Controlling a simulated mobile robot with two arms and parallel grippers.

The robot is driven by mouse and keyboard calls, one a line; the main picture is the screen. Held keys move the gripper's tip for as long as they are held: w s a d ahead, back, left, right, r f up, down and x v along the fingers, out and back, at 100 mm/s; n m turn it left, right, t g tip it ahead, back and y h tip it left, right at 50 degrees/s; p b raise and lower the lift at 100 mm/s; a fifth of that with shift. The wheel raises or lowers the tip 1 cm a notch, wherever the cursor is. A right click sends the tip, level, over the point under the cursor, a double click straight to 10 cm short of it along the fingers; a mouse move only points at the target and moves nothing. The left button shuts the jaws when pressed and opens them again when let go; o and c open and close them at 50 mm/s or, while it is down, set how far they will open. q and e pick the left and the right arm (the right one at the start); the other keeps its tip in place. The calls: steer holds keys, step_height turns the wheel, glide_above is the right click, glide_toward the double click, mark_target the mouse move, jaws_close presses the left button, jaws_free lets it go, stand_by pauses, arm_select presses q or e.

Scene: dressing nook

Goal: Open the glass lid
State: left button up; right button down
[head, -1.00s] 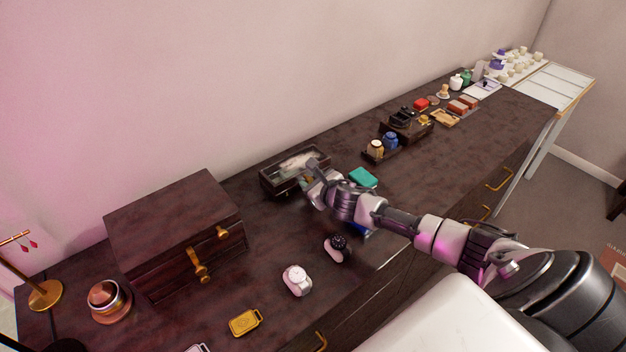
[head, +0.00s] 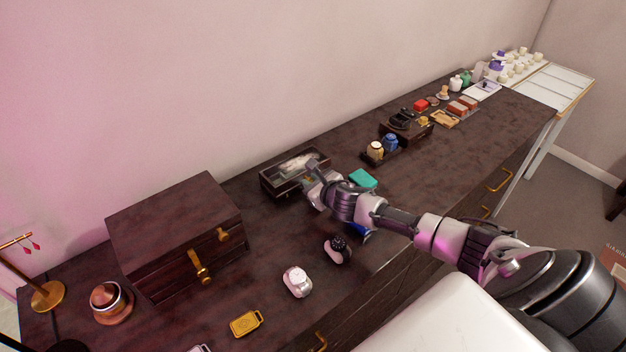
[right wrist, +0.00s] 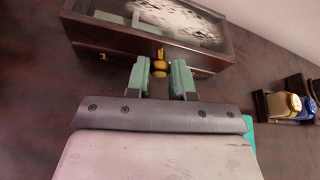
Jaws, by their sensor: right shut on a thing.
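The glass lid (right wrist: 205,30) tops a dark wooden case, and it lies flat over the case in the right wrist view. The same case (head: 283,187) stands against the wall on the dresser in the head view. A small brass knob (right wrist: 159,66) sits at the front middle of the lid. My right gripper (right wrist: 160,75) is at the case's front, its two green fingertips on either side of the knob, shut on it. In the head view my right gripper (head: 313,172) partly hides the case's right front. My left gripper does not show.
A larger dark wooden box (head: 175,235) stands left of the case. A teal box (head: 363,179) lies just right of my gripper. Two watches (head: 297,282) sit near the front edge. A stand with jars (head: 380,153) is farther right.

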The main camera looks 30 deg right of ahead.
mark_target(302, 171)
steer(key=shift+w+r+p, duration=0.3)
steer(key=shift+r+p, duration=0.15)
steer(key=shift+r, duration=0.5)
steer(key=w+r+p, duration=0.1)
steer(key=r+p, duration=0.1)
steer(key=w+r+p, duration=0.1)
steer(key=r+p, duration=0.1)
steer(key=p, duration=0.1)
steer(key=w+r+p, duration=0.2)
steer(key=shift+a+r, duration=0.15)
steer(key=shift+r, duration=0.1)
steer(key=w, duration=0.1)
steer(key=w+r+p, duration=0.1)
steer(key=w+p, duration=0.1)
steer(key=shift+w+a+r, duration=0.1)
steer(key=shift+w+r, duration=0.1)
steer(key=shift+r, duration=0.15)
steer(key=w, duration=0.4)
steer(key=shift+a+r, duration=0.15)
steer(key=shift+r, duration=0.2)
steer(key=c, duration=1.5)
jaws_free()
steer(key=shift+w+f, duration=0.1)
steer(key=shift+f, duration=0.3)
steer(key=o, duration=0.5)
steer(key=shift+s, duration=0.2)
steer(key=shift+s+r, duration=0.15)
steer(key=shift+a, duration=0.1)
